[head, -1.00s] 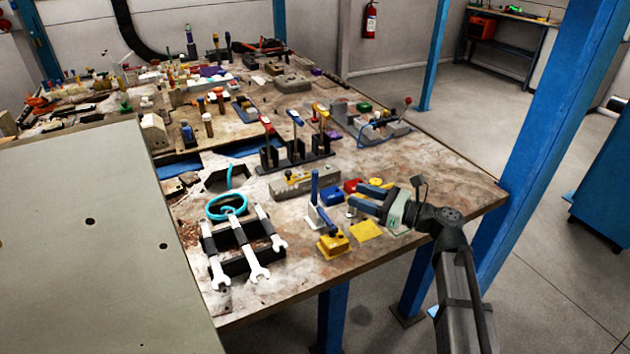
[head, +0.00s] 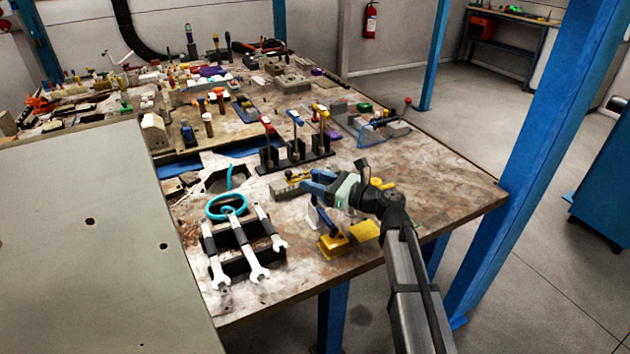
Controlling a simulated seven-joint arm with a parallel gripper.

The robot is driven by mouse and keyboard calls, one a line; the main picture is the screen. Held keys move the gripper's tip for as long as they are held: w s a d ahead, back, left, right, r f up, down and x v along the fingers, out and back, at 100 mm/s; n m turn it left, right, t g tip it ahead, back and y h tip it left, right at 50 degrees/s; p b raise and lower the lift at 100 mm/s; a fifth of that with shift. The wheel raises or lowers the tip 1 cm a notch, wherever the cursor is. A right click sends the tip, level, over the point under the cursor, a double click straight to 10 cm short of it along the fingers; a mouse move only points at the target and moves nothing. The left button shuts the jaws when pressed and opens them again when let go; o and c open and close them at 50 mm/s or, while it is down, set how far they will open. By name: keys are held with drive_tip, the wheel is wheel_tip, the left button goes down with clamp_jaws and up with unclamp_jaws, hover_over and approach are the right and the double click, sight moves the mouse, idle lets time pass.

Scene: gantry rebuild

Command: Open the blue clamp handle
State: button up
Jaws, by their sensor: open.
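A clamp with a blue handle stands near the front of the bench, with a white bracket (head: 313,217), a blue slanted part (head: 327,222) and a yellow block (head: 333,243) at its foot. My gripper (head: 309,182), with blue fingers, is open and reaches in from the right at the height of the upright handle. The fingers hide most of the handle, and I cannot tell whether they touch it or stand around it. Another blue handle (head: 294,117) stands farther back, between a red handle (head: 266,124) and a yellow handle (head: 321,109) on a black base (head: 297,160).
A black holder with white wrenches (head: 258,272) and a cyan coil (head: 226,207) lie to the left. A yellow plate (head: 364,231) lies below my gripper. A grey block (head: 288,188) is just behind. The right part of the bench (head: 440,180) is clear.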

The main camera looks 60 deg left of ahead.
drive_tip(key=shift+s+a, duration=0.1)
drive_tip(key=shift+a, duration=0.05)
clamp_jaws()
idle(0.4)
